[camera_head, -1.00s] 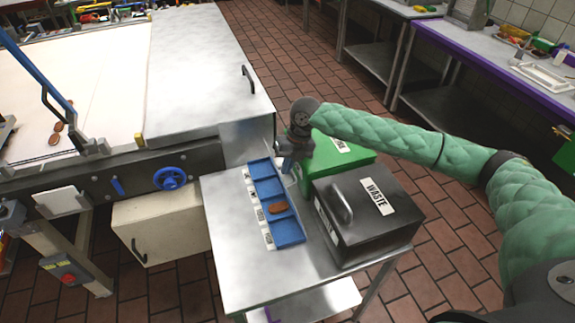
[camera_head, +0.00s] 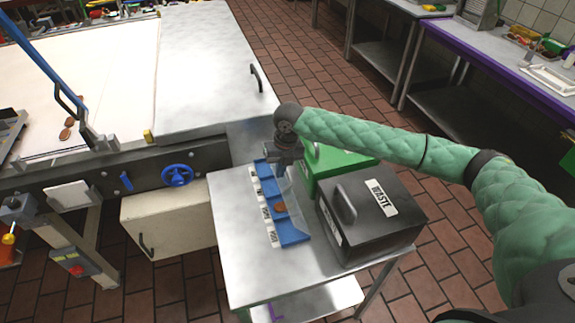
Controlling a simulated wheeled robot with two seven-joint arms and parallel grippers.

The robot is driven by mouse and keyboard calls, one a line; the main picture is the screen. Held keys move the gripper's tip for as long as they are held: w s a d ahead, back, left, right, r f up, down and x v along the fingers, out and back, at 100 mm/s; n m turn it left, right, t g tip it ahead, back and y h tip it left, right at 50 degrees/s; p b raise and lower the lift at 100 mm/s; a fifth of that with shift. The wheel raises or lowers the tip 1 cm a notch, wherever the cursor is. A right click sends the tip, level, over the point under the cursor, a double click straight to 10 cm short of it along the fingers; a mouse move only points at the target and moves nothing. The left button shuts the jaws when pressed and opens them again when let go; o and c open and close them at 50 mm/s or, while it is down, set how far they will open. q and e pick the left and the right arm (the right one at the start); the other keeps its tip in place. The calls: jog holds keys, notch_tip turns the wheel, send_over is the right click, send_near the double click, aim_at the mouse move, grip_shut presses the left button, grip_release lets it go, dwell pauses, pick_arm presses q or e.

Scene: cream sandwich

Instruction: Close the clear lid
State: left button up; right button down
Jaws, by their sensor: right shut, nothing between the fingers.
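The blue sectioned tray (camera_head: 293,233) lies on the small metal table, with white labels along its left side. A brown biscuit (camera_head: 279,207) sits in one of its compartments. The clear lid (camera_head: 293,196) shows faintly as a see-through panel at the tray's right side, tilted over it; its exact angle is hard to tell. My right gripper (camera_head: 283,168) points down over the tray's far end, beside the lid. It is shut and empty, and its fingertips are partly hidden; whether it touches the lid I cannot tell. My left gripper is not in view.
A green bin (camera_head: 345,160) and a black waste box (camera_head: 372,225) with a handle stand close to the tray's right. The metal table (camera_head: 235,230) is bare left of the tray. A large machine with a metal cover (camera_head: 205,70) stands behind at left.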

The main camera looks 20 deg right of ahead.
jog(key=shift+h, duration=0.8)
jog(key=shift+s+a+f, duration=0.1)
jog(key=shift+a+f, duration=1.3)
jog(key=shift+a, duration=0.2)
jog(key=shift+a+f, duration=1.35)
jog(key=shift+a, duration=0.2)
jog(key=shift+a+f, duration=0.1)
jog(key=shift+f, duration=0.15)
jog(key=shift+a+f, duration=0.15)
jog(key=shift+f, duration=0.45)
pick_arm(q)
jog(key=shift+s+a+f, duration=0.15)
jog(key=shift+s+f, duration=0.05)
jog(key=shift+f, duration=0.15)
pick_arm(e)
jog(key=shift+a+f, duration=0.1)
jog(key=shift+f, duration=0.1)
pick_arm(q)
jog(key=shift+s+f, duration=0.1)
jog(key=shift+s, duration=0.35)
